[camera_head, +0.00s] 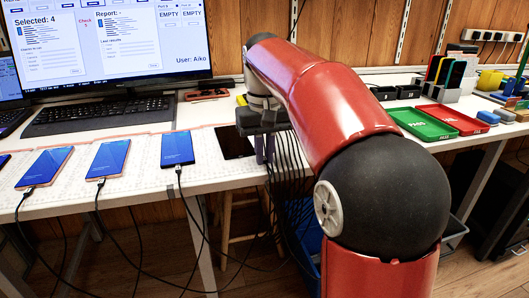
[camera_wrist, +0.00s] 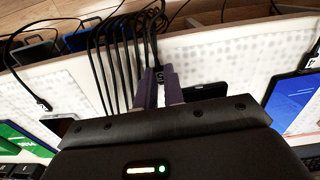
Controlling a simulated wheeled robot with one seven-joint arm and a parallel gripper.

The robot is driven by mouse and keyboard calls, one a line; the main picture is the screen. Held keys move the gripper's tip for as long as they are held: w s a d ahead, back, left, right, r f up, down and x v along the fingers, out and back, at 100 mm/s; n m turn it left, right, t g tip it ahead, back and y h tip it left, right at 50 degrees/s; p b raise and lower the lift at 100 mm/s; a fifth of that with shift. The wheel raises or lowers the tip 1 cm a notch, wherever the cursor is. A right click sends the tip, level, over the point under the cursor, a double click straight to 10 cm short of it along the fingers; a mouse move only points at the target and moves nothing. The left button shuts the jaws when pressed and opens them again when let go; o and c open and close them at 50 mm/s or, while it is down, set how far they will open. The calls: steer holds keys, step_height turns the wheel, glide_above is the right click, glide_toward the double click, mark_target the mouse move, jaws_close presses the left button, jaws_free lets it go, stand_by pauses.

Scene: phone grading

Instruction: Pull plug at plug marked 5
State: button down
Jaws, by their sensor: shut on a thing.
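My gripper (camera_head: 264,150) is at the front edge of the white table, right of a dark-screened phone (camera_head: 236,142). In the wrist view its two purple-grey fingers (camera_wrist: 159,88) are shut on a small black plug (camera_wrist: 158,76) with a cable running up from it. The plug has a light marking, too small to read surely. Whether its tip is in a phone is hidden by my gripper. The dark phone also shows in the wrist view (camera_wrist: 205,91), right of the fingers, partly covered.
Several lit phones (camera_head: 177,149) lie left with cables attached. A bundle of black cables (camera_head: 290,180) hangs over the front edge beside my gripper. Another plug (camera_wrist: 42,103) lies left in the wrist view. A green tray (camera_head: 420,124) and a red tray (camera_head: 452,120) stand right.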

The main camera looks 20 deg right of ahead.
steer(key=shift+f, duration=0.15)
steer(key=c, duration=1.4)
jaws_free()
steer(key=shift+c, duration=0.2)
step_height(320, 180, up, 6)
steer(key=p, duration=0.6)
